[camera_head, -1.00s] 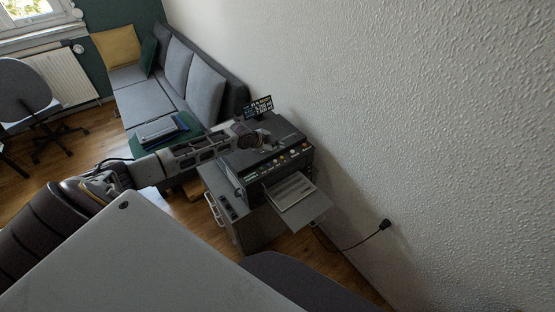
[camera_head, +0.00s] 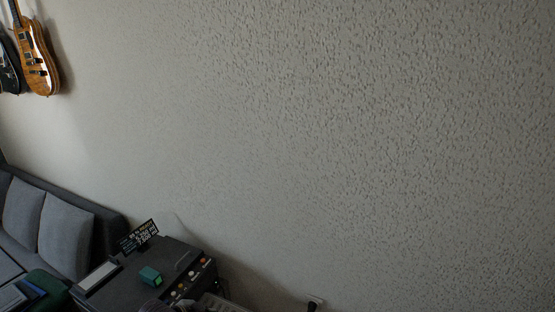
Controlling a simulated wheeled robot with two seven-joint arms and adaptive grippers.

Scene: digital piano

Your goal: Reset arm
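The head view is mostly bare wall, and neither of my grippers shows clearly in it. A small dark rounded part is cut off at the bottom edge, in front of the black machine (camera_head: 125,288). I cannot tell whether it belongs to my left arm. The machine stands at the lower left against the wall, with a row of coloured knobs (camera_head: 188,284) along its front edge. My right arm is not in view.
A small green block (camera_head: 151,276) and a black sign with white print (camera_head: 139,236) sit on the machine. A grey sofa (camera_head: 55,232) stands at the left. A brown guitar (camera_head: 39,62) hangs on the wall (camera_head: 350,130).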

